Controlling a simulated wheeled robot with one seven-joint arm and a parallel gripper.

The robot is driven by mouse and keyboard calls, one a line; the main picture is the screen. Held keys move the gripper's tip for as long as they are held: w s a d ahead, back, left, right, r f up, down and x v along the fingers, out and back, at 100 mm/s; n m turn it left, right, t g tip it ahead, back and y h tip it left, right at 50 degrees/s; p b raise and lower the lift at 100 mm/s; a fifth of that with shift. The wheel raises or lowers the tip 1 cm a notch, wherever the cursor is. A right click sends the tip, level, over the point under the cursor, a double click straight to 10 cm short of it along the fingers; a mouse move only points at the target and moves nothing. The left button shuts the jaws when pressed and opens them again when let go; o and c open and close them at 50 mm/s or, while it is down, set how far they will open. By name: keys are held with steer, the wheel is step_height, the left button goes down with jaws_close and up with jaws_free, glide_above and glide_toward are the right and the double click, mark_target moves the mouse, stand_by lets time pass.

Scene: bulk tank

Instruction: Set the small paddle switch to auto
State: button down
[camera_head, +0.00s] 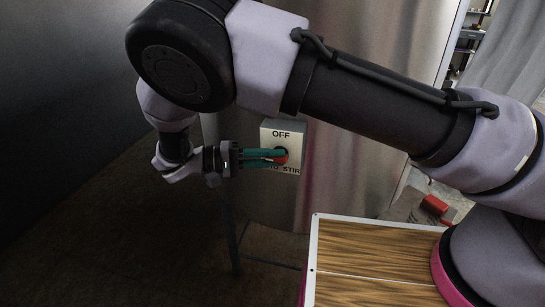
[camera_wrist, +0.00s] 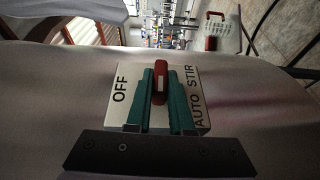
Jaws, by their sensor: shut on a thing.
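The paddle switch is a small red lever with a pale stripe (camera_wrist: 160,84) on a light switch plate (camera_wrist: 125,76). In the wrist view the plate reads OFF at the left and AUTO STIR at the right. The paddle stands about midway between the two labels; its exact setting is hard to tell. In the head view the plate (camera_head: 293,147) has OFF above and AUTO STIR below, partly covered. My gripper (camera_head: 279,157) reaches in from the left, its teal fingers shut on the red paddle. The fingers (camera_wrist: 162,96) flank the paddle in the wrist view.
The plate sits on the brushed steel tank (camera_head: 345,165). A wood-topped surface with a white rim (camera_head: 314,262) stands at the lower right. A red object (camera_head: 435,205) lies beyond it. Dark floor is open at the lower left.

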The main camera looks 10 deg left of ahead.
steer(key=shift+f+h, duration=0.1)
steer(key=shift+h, duration=0.4)
steer(key=c, duration=0.8)
jaws_free()
steer(key=shift+a, duration=0.1)
steer(key=v, duration=1)
steer(key=shift+s+a, duration=0.25)
steer(key=shift+a, duration=0.05)
steer(key=shift+a, duration=0.1)
